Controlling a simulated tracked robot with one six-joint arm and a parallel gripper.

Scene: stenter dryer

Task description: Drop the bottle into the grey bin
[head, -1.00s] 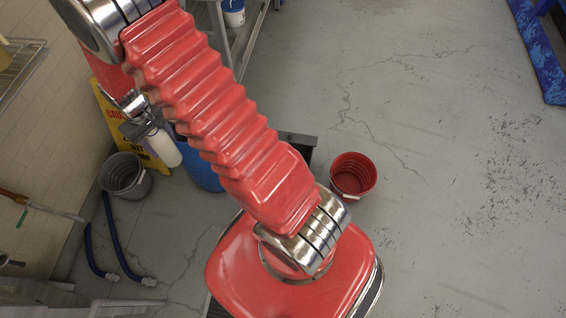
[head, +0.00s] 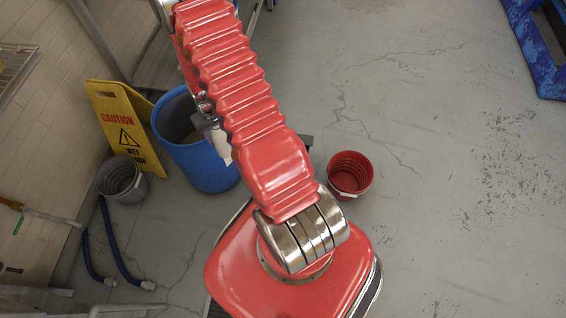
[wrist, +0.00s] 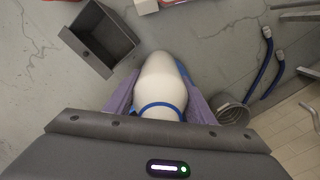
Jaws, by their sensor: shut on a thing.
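My gripper (wrist: 160,104) is shut on a white bottle (wrist: 162,72) with a blue ring, its purple fingers at both sides. In the head view the bottle (head: 222,149) shows only as a small white part beside my red arm, over the blue barrel's right side as pictured. A dark grey square open box (wrist: 100,40) lies up and left of the bottle in the wrist view; in the head view my arm hides most of it. A round grey bucket (head: 122,178) stands at the left and also shows in the wrist view (wrist: 230,108). I cannot tell which is the grey bin.
A blue barrel (head: 200,165) stands beside a yellow caution sign (head: 124,125). A red bucket (head: 350,175) stands right of my arm. Blue hoses (head: 112,245) lie at the lower left. The floor at the right is clear up to a blue frame (head: 540,60).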

